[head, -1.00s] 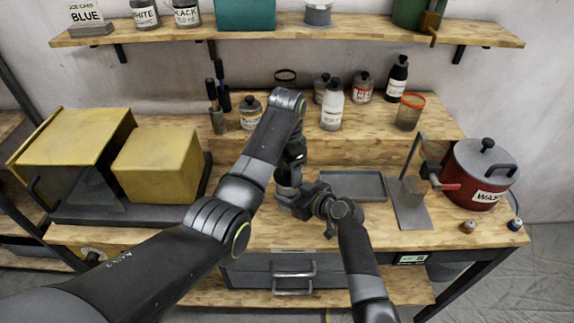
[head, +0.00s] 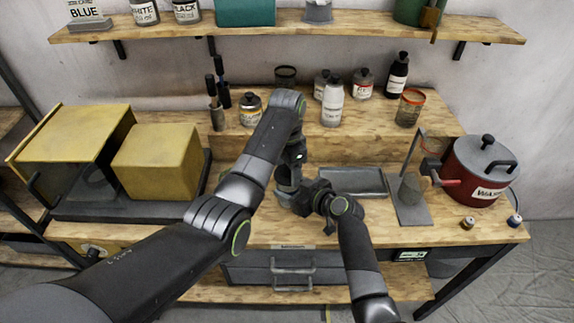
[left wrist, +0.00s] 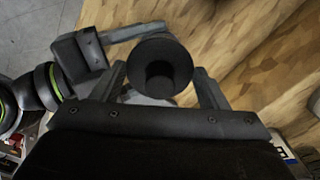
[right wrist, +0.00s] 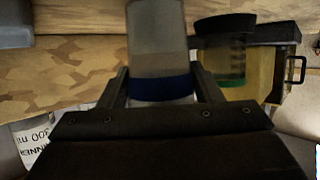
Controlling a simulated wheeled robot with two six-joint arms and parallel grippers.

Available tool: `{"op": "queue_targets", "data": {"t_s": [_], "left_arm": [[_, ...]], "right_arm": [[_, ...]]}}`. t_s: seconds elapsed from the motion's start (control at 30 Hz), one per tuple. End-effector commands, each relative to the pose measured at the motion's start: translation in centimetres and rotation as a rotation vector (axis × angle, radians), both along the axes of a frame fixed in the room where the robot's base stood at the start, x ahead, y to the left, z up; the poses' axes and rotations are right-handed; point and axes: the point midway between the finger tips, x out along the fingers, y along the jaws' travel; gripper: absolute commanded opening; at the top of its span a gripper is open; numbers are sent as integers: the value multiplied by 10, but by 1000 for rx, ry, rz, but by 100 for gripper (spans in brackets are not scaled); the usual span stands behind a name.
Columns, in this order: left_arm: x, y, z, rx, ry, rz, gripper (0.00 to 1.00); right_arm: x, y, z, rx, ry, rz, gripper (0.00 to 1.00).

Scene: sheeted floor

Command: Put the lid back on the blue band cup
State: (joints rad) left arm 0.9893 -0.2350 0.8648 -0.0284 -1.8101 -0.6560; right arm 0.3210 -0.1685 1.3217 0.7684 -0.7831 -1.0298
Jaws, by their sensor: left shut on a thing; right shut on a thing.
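The blue band cup (right wrist: 158,35) is a clear cup with a blue band, between the fingers of my right gripper (right wrist: 160,92) in the right wrist view. My left gripper (left wrist: 160,82) is shut on a dark round lid (left wrist: 178,62) with a central knob, seen from above in the left wrist view. A pale form under the lid is mostly hidden. In the head view my left gripper (head: 290,180) and right gripper (head: 303,198) are close together over the bench. My arms hide most of both pieces, so I cannot tell whether lid and cup touch.
A grey tray (head: 353,183) lies just right of the grippers, with a metal stand (head: 412,205) and a red wax pot (head: 475,175) beyond. Bottles and jars stand on the raised shelf, including an orange-rimmed cup (head: 410,108). A yellow box (head: 158,162) is at left.

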Motion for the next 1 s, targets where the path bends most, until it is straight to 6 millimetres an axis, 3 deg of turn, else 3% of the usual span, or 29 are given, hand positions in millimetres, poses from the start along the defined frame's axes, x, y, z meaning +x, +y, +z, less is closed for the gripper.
{"op": "queue_targets", "data": {"t_s": [0.07, 0.1, 0.27, 0.67, 1.0], "left_arm": [[0, 0, -2, 0, 1, 0, 46], [0, 0, -2, 0, 0, 0, 73], [-1, 0, -2, 0, 2, -1, 93], [-3, -3, 0, -4, 9, -6, 93], [0, -3, 52, -5, -4, -5, 93]], "right_arm": [[0, 0, 0, 0, 0, 0, 18], [0, 0, 0, 0, 0, 0, 18], [0, 0, 0, 0, 0, 0, 18], [1, 0, 0, 0, 0, -1, 18], [0, 0, -2, -3, 4, 1, 18]]}}
